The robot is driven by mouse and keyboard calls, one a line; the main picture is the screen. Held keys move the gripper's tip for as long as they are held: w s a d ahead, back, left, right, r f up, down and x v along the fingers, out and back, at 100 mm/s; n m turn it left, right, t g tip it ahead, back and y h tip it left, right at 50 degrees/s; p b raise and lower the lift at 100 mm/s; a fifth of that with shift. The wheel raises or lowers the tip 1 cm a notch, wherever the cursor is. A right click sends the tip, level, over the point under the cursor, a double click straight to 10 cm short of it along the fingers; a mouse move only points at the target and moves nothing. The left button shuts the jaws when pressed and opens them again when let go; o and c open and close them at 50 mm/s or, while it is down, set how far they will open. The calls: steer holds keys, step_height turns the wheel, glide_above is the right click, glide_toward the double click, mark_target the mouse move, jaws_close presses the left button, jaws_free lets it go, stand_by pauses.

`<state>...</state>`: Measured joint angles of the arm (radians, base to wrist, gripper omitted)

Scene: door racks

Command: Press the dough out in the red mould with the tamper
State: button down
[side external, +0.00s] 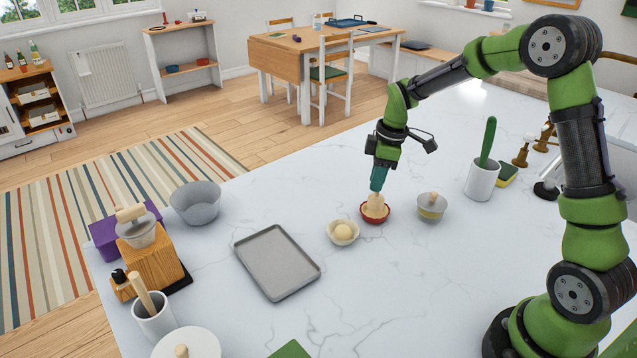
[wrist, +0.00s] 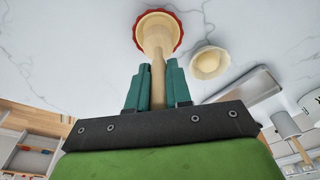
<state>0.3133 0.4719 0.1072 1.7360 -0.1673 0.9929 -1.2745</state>
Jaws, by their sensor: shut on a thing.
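The red mould (side external: 376,217) stands on the white marble counter, and its red scalloped rim shows in the wrist view (wrist: 178,28). The pale wooden tamper (side external: 375,203) is upright with its wide end down in the red mould. My gripper (side external: 379,183) is shut on the tamper's handle from above; in the wrist view (wrist: 158,88) the teal fingers stand on both sides of the handle. The tamper hides the inside of the red mould, so I cannot tell the dough's shape there. A cream mould (side external: 342,237) with a ball of dough (side external: 343,232) sits to the left.
A grey baking tray (side external: 277,262) lies to the left. A white crock (side external: 482,180) with a green-handled tool is at the right. A grey bowl (side external: 196,204) stands farther left.

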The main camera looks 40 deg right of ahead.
steer(key=shift+r, duration=1.75)
steer(key=shift+s+m, duration=0.1)
steer(key=shift+m, duration=0.5)
steer(key=shift+s+a+f+m, duration=0.15)
steer(key=shift+s+m, duration=0.2)
steer(key=shift+m, duration=0.25)
steer(key=s+a+r+m+h, duration=0.1)
steer(key=s+a+r+m, duration=0.5)
steer(key=a, duration=0.1)
steer(key=shift+s+a+r, duration=0.25)
steer(key=shift+r, duration=0.05)
